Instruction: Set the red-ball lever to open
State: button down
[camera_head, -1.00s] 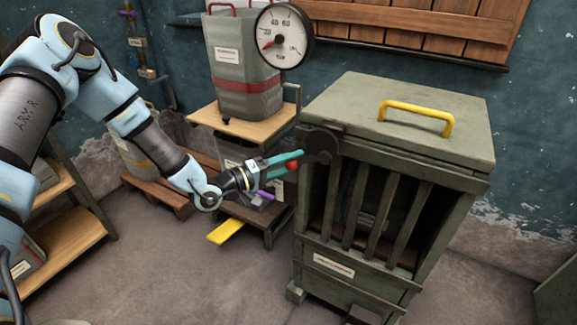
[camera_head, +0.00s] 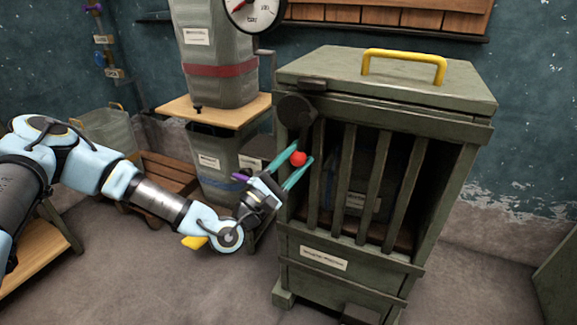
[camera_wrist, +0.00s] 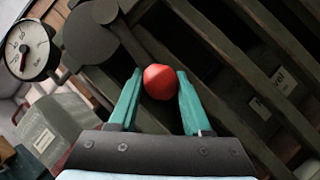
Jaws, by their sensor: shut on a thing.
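The red ball (camera_head: 298,159) is the end knob of a dark lever on the left front of the green slatted cabinet (camera_head: 330,240). The lever's round dark pivot (camera_head: 294,112) sits above the ball, near the cabinet's upper left corner. The lever hangs down from it. My gripper (camera_head: 299,160) has its teal fingers on both sides of the ball and is shut on it. In the wrist view the red ball (camera_wrist: 160,82) sits between the fingertips, with the dark lever arm (camera_wrist: 130,42) running up to the pivot (camera_wrist: 90,36).
A yellow handle (camera_head: 404,55) stands on the cabinet's top. Vertical bars (camera_head: 378,185) cover its front. A grey bin (camera_head: 215,60) stands on a wooden shelf at left, near a round gauge (camera_head: 252,8). Floor in front is clear.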

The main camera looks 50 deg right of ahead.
jog(key=shift+s+f+n+t+h+b, duration=0.2)
jog(key=shift+s+n+b, duration=0.15)
jog(key=shift+s+n, duration=0.15)
jog(key=shift+s+f+n+t+h+b, duration=0.1)
jog(key=shift+s+n+t+b, duration=0.1)
jog(key=shift+s+n+b, duration=0.25)
jog(key=shift+s+d+r+n, duration=0.1)
jog(key=shift+s+r+n, duration=0.05)
jog(key=shift+s+n, duration=0.15)
jog(key=shift+r, duration=0.1)
jog(key=shift+c, duration=1.8)
grip_release()
jog(key=shift+r+t, duration=0.1)
jog(key=shift+t, duration=0.3)
jog(key=shift+w, duration=0.15)
jog(key=shift+w, duration=0.1)
jog(key=shift+a+f, duration=0.3)
jog(key=b+v, duration=0.1)
jog(key=v, duration=0.9)
